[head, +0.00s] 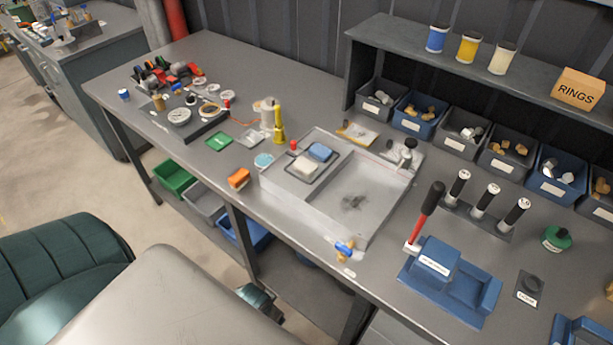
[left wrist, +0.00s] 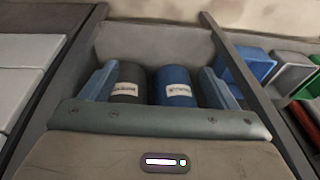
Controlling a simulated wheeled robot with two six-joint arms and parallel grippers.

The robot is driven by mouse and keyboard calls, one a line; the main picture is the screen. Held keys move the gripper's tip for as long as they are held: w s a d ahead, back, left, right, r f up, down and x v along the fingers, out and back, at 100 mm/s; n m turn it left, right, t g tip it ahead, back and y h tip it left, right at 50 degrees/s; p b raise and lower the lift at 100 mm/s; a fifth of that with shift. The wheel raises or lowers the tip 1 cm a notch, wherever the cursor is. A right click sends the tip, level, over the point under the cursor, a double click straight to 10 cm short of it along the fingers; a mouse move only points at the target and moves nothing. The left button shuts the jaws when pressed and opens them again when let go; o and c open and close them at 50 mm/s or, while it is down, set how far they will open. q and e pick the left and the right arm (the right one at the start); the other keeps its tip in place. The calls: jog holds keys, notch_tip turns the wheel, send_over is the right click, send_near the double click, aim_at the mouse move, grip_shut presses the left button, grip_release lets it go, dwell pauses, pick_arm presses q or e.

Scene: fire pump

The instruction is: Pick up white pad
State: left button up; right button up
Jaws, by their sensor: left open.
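The white pad (head: 305,167) lies in a small grey tray (head: 293,181), right beside a blue pad (head: 320,151). This tray sits in the back left part of a larger light grey basin (head: 325,222) on the bench. In the left wrist view my left gripper (left wrist: 158,78) is open and empty, its blue fingers wide apart. It is away from the pad, which does not show in that view. A black canister (left wrist: 128,83) and a blue canister (left wrist: 175,86) with white labels show beyond the fingers. My right gripper is not in view.
An orange block (head: 238,178) and a yellow bottle (head: 278,124) stand left of the basin. Labelled bins (head: 417,115) line the back under a shelf (head: 480,72). The basin's front floor is mostly clear.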

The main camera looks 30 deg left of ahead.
pick_arm(q)
jog(key=w+r+p, duration=0.3)
jog(key=r+p, duration=0.1)
jog(key=r, duration=1)
jog(key=w+r+p, duration=0.3)
jog(key=r+p, duration=0.1)
jog(key=r, duration=1)
jog(key=g+b, duration=0.1)
jog(key=b, duration=0.2)
send_near(305, 164)
jog(key=shift+a+f+h, duration=0.2)
jog(key=shift+f+h, duration=0.2)
jog(key=shift+f, duration=0.25)
jog(key=shift+w+f+p, duration=0.25)
jog(key=shift+f+p, duration=0.6)
jog(key=shift+p, duration=0.25)
jog(key=f+p, duration=0.1)
jog(key=f, duration=0.1)
jog(key=f+p, duration=0.2)
jog(key=shift+w+a+f, duration=0.15)
jog(key=shift+w+f, duration=0.1)
jog(key=shift+f, duration=0.1)
jog(key=shift+w+f, duration=0.1)
jog(key=shift+f, duration=0.3)
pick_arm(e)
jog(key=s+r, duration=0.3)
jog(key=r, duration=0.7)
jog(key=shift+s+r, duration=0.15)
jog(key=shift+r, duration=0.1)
